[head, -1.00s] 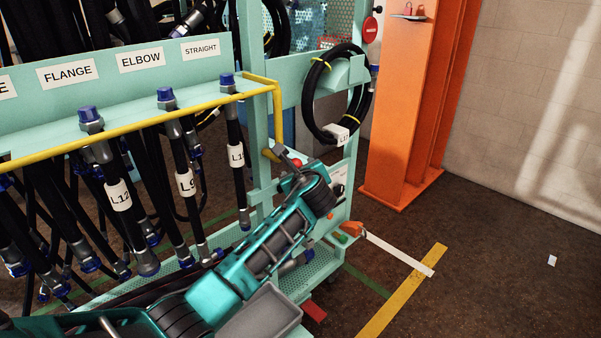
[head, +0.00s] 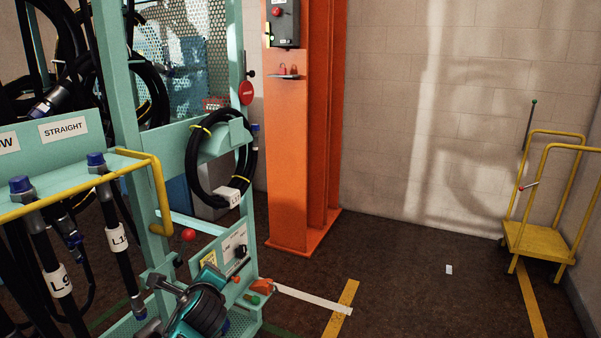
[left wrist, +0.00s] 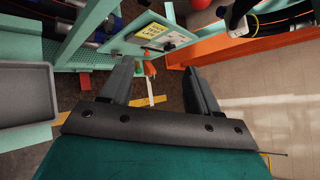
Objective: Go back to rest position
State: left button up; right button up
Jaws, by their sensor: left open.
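My left gripper (left wrist: 158,66) is open in the left wrist view, its two dark fingers apart with nothing held between them. Floor and part of the rack show between and beyond the fingers. In the head view my teal left arm and wrist show at the bottom edge, in front of the rack's lower right end. My right gripper is in neither view.
The mint hose rack (head: 130,55) with a yellow rail (head: 80,195) and hanging hoses fills the left. A coiled hose (head: 196,170) hangs at its end. An orange column (head: 286,150) stands behind. A yellow cart (head: 540,240) is at far right.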

pick_arm(q)
jog(key=s+d+f+n+g+h, duration=0.1)
jog(key=s+d+f+n+h, duration=0.1)
jog(key=s+f+n, duration=0.45)
jog(key=s+d+f+n+h, duration=0.3)
jog(key=s+f, duration=0.4)
jog(key=s, duration=0.2)
jog(key=s+d+f+n+h, duration=0.1)
jog(key=s+n+h, duration=0.1)
jog(key=s+n, duration=0.8)
jog(key=s, duration=0.4)
jog(key=shift+s+d+f, duration=0.15)
jog(key=shift+d+f, duration=0.05)
jog(key=shift+f, duration=0.15)
